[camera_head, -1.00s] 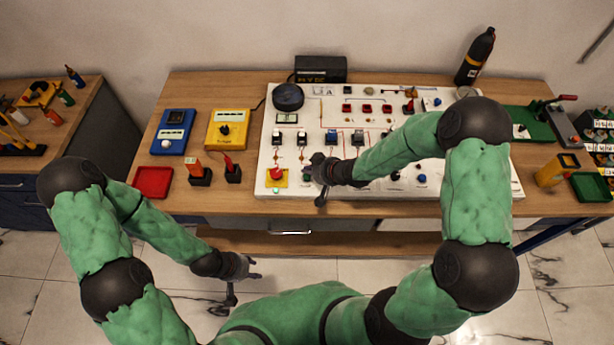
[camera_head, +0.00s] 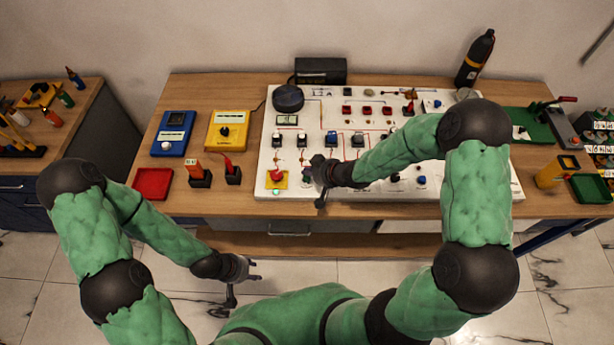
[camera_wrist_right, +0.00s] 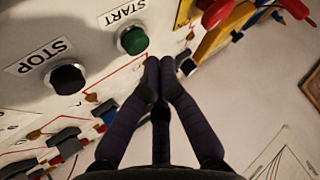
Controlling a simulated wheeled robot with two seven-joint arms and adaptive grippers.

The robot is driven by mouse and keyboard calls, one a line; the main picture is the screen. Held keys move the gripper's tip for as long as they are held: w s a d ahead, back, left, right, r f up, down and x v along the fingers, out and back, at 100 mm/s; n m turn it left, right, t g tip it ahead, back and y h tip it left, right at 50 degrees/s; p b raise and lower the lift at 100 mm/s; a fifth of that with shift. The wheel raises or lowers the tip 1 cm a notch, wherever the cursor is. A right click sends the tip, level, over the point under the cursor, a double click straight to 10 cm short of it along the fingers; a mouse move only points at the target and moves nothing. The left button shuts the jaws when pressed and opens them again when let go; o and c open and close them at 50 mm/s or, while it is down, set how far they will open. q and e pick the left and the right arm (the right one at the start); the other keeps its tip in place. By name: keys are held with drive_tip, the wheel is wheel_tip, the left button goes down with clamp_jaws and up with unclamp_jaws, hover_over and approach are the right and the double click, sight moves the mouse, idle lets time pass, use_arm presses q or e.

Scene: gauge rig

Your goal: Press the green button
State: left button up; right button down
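In the head view my right gripper (camera_head: 319,184) is over the lower left part of the white panel (camera_head: 390,97) and mostly hides the button there. My left gripper (camera_head: 246,272) hangs empty in front of the table, with its fingers spread.
A black STOP button (camera_wrist_right: 68,78) sits beside the green one. A red mushroom button (camera_head: 277,176) on a yellow plate is left of my right gripper. Switches and wires cover the panel. A red tray (camera_head: 153,183) and blue and yellow boxes stand to its left.

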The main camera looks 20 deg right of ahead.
sight(309, 179)
drive_tip(key=shift+f, duration=0.2)
drive_tip(key=shift+f, duration=0.25)
drive_tip(key=shift+f+b, duration=0.5)
drive_tip(key=shift+b, duration=0.1)
idle(0.8)
drive_tip(key=shift+r, duration=0.15)
drive_tip(key=shift+r+p, duration=0.8)
drive_tip(key=shift+p, duration=0.05)
wheel_tip(309, 179, up, 5)
drive_tip(key=p, duration=0.4)
drive_tip(key=shift+r+p, duration=0.1)
drive_tip(key=shift+p, duration=0.25)
